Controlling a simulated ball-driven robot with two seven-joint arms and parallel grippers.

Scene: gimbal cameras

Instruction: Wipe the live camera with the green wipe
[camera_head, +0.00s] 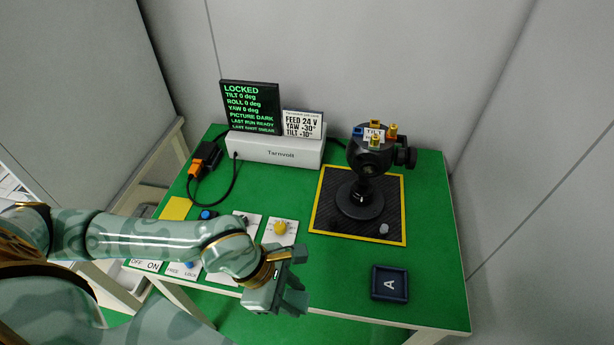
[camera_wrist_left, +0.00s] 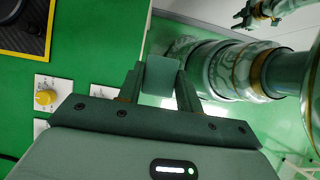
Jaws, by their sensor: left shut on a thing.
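My left gripper (camera_head: 290,297) hangs over the front edge of the green table. In the left wrist view its fingers (camera_wrist_left: 159,84) are shut on a small dark green block-like piece, which looks like the green wipe (camera_wrist_left: 162,74). The black camera (camera_head: 368,158) stands upright on its round base on a yellow-edged black mat (camera_head: 325,222), up and to the right of my left gripper, apart from it. Its lens face cannot be made out. A dark gripper, apparently my right one (camera_wrist_left: 245,16), shows small at the top right of the left wrist view; its jaws are unclear.
A screen (camera_head: 250,106) reads LOCKED and PICTURE DARK, beside a FEED 24 V card (camera_head: 303,124), on a white Tarnvolt box (camera_head: 275,151). A yellow knob (camera_head: 281,228) and other controls lie near my left arm. A dark tray marked A (camera_head: 389,284) sits front right.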

